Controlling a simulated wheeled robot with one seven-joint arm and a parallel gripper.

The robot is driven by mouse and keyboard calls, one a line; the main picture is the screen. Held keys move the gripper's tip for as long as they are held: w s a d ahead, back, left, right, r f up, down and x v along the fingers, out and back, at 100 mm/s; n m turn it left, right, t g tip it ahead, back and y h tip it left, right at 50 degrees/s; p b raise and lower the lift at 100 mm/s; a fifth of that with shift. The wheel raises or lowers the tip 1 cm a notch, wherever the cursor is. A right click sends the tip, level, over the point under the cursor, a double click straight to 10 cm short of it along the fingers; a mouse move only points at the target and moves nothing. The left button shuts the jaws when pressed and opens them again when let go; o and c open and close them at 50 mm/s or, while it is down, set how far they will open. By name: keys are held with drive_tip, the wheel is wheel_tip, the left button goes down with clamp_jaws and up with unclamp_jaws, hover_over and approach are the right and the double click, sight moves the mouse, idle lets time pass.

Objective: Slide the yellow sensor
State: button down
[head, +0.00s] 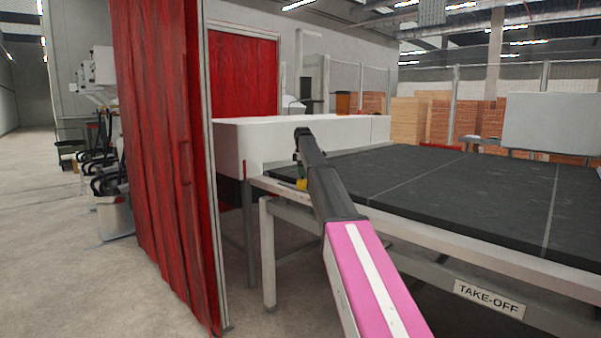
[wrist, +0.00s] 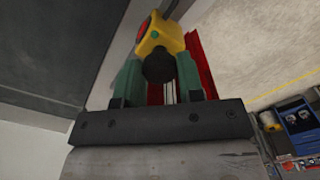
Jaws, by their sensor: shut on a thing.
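The yellow sensor (wrist: 160,38) is a small yellow block with a red part, a small green spot and a dark round lower part. In the wrist view my gripper (wrist: 158,74) has its two green fingers on either side of the dark part and is shut on it. In the head view a bit of the yellow sensor (head: 301,184) shows beside my dark arm link, at the near left corner of the conveyor table. My arm hides the fingers there.
The take-off table (head: 460,190) has a dark belt top and a pale frame. A white machine housing (head: 285,142) stands behind it. A red curtain (head: 160,130) hangs at the left. Open concrete floor (head: 60,240) lies further left.

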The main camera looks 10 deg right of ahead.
drive_tip(key=s+d, duration=0.1)
drive_tip(key=s, duration=0.1)
drive_tip(key=s+d, duration=0.4)
drive_tip(key=s, duration=0.1)
drive_tip(key=shift+s, duration=0.1)
drive_tip(key=c, duration=0.7)
unclamp_jaws()
drive_tip(key=shift+c, duration=0.2)
wheel_tip(320, 180, up, 11)
drive_tip(key=shift+f, duration=0.15)
